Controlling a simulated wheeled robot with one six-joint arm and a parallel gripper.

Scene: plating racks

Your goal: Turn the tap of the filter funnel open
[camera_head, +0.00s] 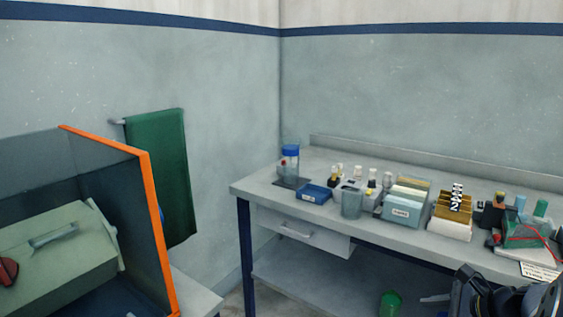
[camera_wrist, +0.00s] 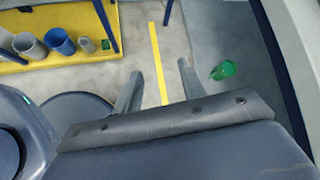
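The filter funnel (camera_head: 290,152) appears to be the small clear vessel with a blue band at the bench's left back corner. It stands on a dark base plate (camera_head: 290,183). A small red part (camera_head: 283,163) on its side may be the tap; it is too small to tell its position. My gripper (camera_wrist: 160,72) shows in the wrist view with two fingers spread apart and nothing between them, above the floor. The funnel is not in the wrist view. My arm shows at the bottom right of the head view, far from the funnel.
A blue tray (camera_head: 313,193), several bottles, a grey beaker (camera_head: 351,203) and boxes stand right of the funnel on the bench (camera_head: 262,188). A drawer (camera_head: 300,231) is partly open below. A green bucket (camera_head: 390,303) sits low down. An orange-edged enclosure (camera_head: 155,220) stands left.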

